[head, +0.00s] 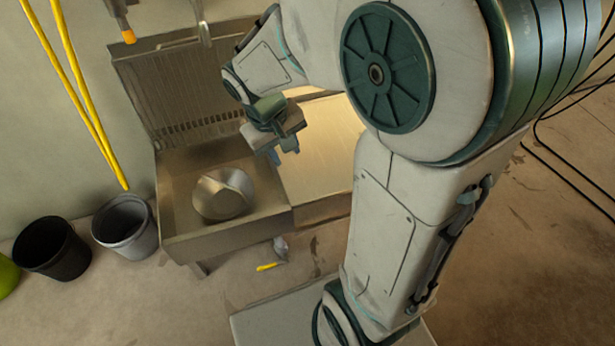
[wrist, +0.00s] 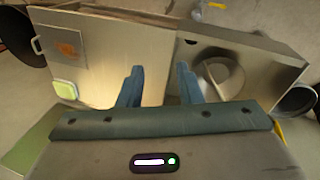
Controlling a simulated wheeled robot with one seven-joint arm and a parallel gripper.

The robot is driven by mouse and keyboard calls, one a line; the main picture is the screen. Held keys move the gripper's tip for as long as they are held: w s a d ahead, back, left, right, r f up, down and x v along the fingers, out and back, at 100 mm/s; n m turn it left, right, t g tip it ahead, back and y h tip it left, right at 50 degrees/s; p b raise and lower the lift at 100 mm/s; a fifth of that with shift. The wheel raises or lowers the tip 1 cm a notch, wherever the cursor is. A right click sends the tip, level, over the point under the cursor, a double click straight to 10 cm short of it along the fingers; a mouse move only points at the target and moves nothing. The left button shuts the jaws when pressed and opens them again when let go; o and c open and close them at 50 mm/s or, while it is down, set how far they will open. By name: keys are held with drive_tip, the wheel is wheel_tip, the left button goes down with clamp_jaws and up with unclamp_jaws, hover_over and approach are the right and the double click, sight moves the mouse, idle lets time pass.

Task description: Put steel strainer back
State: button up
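The steel strainer (head: 222,194) appears to be the round metal bowl-like thing lying tilted in the sink basin (head: 270,217). It also shows in the wrist view (wrist: 218,76), up and to the right of my fingers and partly behind the right one. My gripper (head: 284,151) hangs above the right side of the sink unit, to the right of the strainer and apart from it. In the wrist view my gripper (wrist: 160,85) has its two blue fingers apart, with nothing between them but the counter surface below.
A flat counter (head: 325,150) adjoins the sink on the right, and a ribbed metal backsplash (head: 180,90) stands behind it. A grey bucket (head: 125,225) and a black bucket (head: 52,248) stand left. A yellow-handled tool (head: 272,264) lies on the floor in front.

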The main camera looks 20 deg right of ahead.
drive_tip(key=s+d+r+m+y, duration=0.1)
drive_tip(key=s+r+m+y, duration=0.1)
drive_tip(key=s, duration=0.8)
drive_tip(key=shift+s, duration=0.1)
idle(0.6)
